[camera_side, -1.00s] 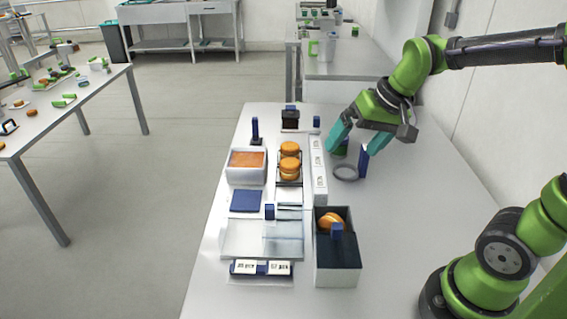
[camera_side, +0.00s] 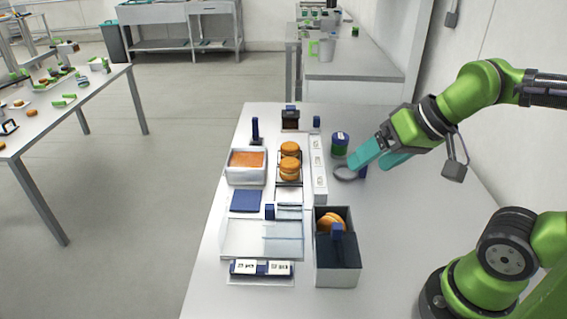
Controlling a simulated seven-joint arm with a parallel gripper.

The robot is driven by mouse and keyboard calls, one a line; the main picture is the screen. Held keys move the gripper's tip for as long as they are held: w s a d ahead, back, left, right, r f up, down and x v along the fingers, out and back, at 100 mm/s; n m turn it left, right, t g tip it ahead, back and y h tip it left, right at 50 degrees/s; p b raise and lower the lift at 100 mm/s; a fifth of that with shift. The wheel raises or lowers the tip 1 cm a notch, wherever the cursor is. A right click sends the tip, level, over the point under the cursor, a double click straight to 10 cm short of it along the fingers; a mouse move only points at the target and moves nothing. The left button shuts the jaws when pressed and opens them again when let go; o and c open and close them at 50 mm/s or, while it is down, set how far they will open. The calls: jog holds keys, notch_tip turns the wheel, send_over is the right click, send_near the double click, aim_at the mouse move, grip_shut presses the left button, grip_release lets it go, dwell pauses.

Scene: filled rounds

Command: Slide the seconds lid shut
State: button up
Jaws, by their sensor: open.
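A grey box (camera_side: 336,278), which I take for the seconds box, stands at the front right of the table. Its dark sliding lid (camera_side: 337,252), with a blue knob (camera_side: 337,232), covers the front part. The back part is open and shows an orange filled round (camera_side: 330,219) inside. My gripper (camera_side: 370,164) is open, with teal fingers, behind and to the right of the box. It is beside a grey ring (camera_side: 344,174) and in front of a small blue upright piece (camera_side: 363,172), which it partly hides. It is apart from the lid.
A green jar with a dark lid (camera_side: 340,142) stands behind the ring. A white labelled strip (camera_side: 319,180), a rack of filled rounds (camera_side: 290,160), a tub of orange filling (camera_side: 247,165) and a clear tray (camera_side: 262,240) lie left. The table right of the box is clear.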

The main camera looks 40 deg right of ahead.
aim_at(338, 226)
jog(key=shift+w+a+f+n+g, duration=0.2)
jog(key=shift+w+a+n+g, duration=0.2)
jog(key=shift+w+a+n, duration=0.1)
jog(key=shift+w+a+f+n+g, duration=0.2)
jog(key=shift+w+a+n+g, duration=0.2)
jog(key=shift+n, duration=0.1)
jog(key=c, duration=0.5)
jog(key=n+g, duration=0.1)
jog(key=w+a+n+g, duration=0.1)
jog(key=n, duration=0.1)
jog(key=a+n+g+h, duration=0.1)
jog(key=n, duration=0.1)
jog(key=shift+w+f, duration=0.15)
jog(key=shift+w, duration=0.25)
notch_tip(338, 226, down, 15)
jog(key=n+g, duration=0.1)
jog(key=n, duration=0.2)
jog(key=n+g+h, duration=0.1)
jog(key=n, duration=0.2)
jog(key=shift+s+a+f, duration=0.15)
jog(key=shift+f, duration=0.05)
jog(key=shift+c, duration=0.4)
grip_shut()
